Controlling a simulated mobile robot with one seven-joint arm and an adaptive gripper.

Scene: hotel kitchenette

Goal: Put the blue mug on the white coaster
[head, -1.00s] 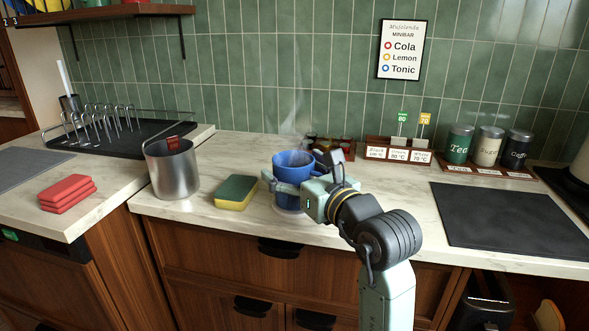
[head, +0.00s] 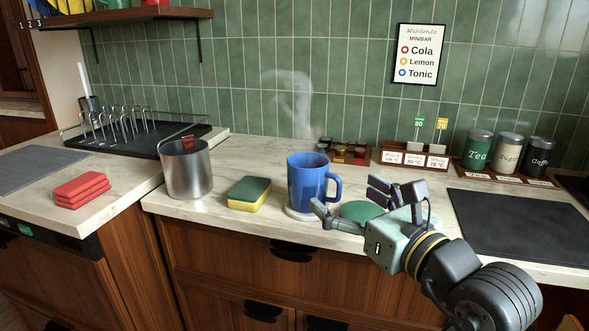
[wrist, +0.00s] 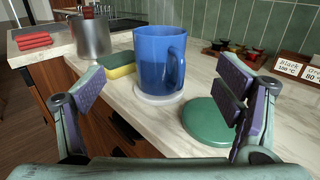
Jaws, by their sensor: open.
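The blue mug (head: 306,183) stands upright on the white coaster (head: 298,214), its handle toward the right. In the wrist view the mug (wrist: 158,62) rests on the coaster (wrist: 158,98), whose rim shows around its base. My gripper (head: 345,205) is open and empty, to the right of the mug and apart from it. In the wrist view the fingers of my gripper (wrist: 165,95) are spread wide, with the mug ahead between them and nothing held. Steam rises above the mug.
A green disc (head: 361,211) lies right of the mug, close to my gripper. A sponge (head: 249,194) and a metal canister (head: 187,170) stand to the left. A box of capsules (head: 345,152) is behind. A dark mat (head: 520,225) lies at the right.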

